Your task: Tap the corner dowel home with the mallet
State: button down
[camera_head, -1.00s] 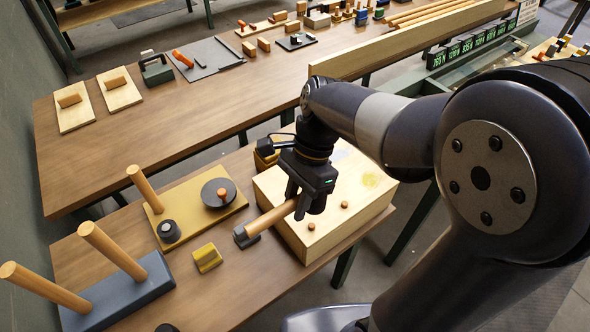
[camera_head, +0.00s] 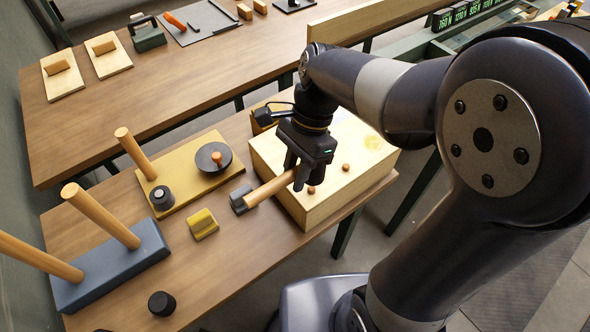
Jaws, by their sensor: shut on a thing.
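My gripper (camera_head: 300,180) is shut on the wooden handle of the mallet (camera_head: 268,189) above the front left part of a pale wooden box (camera_head: 300,208). The mallet's grey head (camera_head: 241,200) points left, past the box's left edge. Two small round dowel ends show on the box top: one (camera_head: 346,167) right of my gripper, and one (camera_head: 311,190) just below the fingers. I cannot tell which is the corner dowel. My gripper and arm hide part of the box top.
Left of the box are a yellow block (camera_head: 203,224), an ochre board (camera_head: 187,168) with a peg and dark discs, and a blue base (camera_head: 115,262) with tall wooden pegs. A black knob (camera_head: 162,304) stands near the front. Another long bench (camera_head: 180,90) lies behind.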

notch_tip(320, 180, down, 5)
jog(key=b, duration=0.3)
notch_tip(320, 180, up, 5)
jog(key=p, duration=0.5)
jog(key=shift+f, duration=0.2)
notch_tip(320, 180, down, 6)
jog(key=b, duration=0.3)
jog(key=shift+r+p, duration=2.4)
jog(key=shift+r, duration=0.4)
jog(key=shift+r+p, duration=0.1)
jog(key=shift+p, duration=0.2)
